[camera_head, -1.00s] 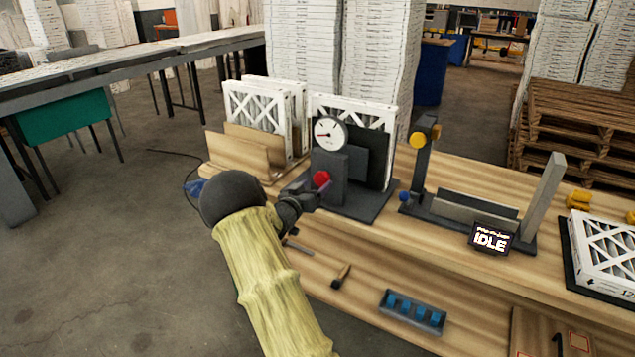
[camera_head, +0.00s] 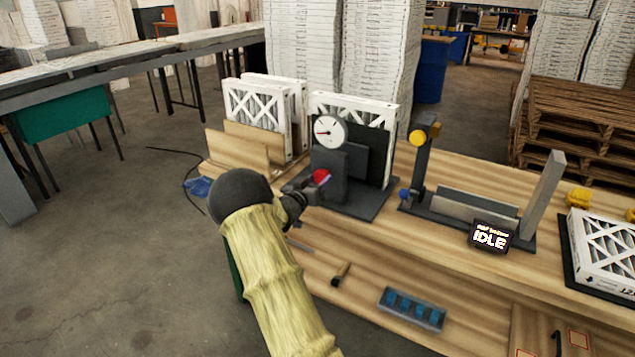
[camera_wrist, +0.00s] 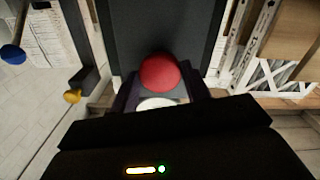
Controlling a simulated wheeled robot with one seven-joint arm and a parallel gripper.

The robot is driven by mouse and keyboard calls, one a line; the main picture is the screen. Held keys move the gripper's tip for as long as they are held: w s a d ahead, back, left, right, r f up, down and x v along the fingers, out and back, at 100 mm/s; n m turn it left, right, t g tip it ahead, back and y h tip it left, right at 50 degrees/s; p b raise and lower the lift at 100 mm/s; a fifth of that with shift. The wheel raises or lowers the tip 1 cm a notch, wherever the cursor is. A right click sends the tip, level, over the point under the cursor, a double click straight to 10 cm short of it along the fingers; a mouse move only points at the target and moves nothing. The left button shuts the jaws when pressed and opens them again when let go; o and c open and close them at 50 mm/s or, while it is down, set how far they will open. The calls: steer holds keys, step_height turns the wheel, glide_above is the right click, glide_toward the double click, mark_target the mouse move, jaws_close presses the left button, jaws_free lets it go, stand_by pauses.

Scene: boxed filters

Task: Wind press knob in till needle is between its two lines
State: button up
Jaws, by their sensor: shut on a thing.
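The press (camera_head: 345,190) is a dark block on a dark base plate, with a boxed filter (camera_head: 385,115) standing behind it. Its round white gauge (camera_head: 329,132) sits on top; the needle points left, and its lines are too small to read. The red knob (camera_head: 321,176) is on the press's front. My gripper (camera_head: 308,192) reaches it from the left front and is shut on it. In the wrist view the red knob (camera_wrist: 160,74) lies between the fingertips against the dark block.
More boxed filters (camera_head: 265,110) stand in a wooden rack at the left. A second dark fixture with yellow and blue knobs (camera_head: 418,138) and a sign reading IDLE (camera_head: 490,238) is to the right. A blue-slotted tray (camera_head: 412,308) lies on the lower shelf.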

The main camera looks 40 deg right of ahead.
steer(key=shift+f+m+b, duration=0.1)
steer(key=shift+m+b, duration=0.2)
steer(key=shift+b, duration=0.1)
steer(key=m+b, duration=0.4)
steer(key=b, duration=0.1)
steer(key=shift+f, duration=0.2)
steer(key=m+b, duration=0.3)
steer(key=shift+b, duration=0.4)
steer(key=shift+r+m+b, duration=0.25)
steer(key=shift+m+b, duration=0.6)
steer(key=shift+m, duration=0.25)
steer(key=o, duration=1)
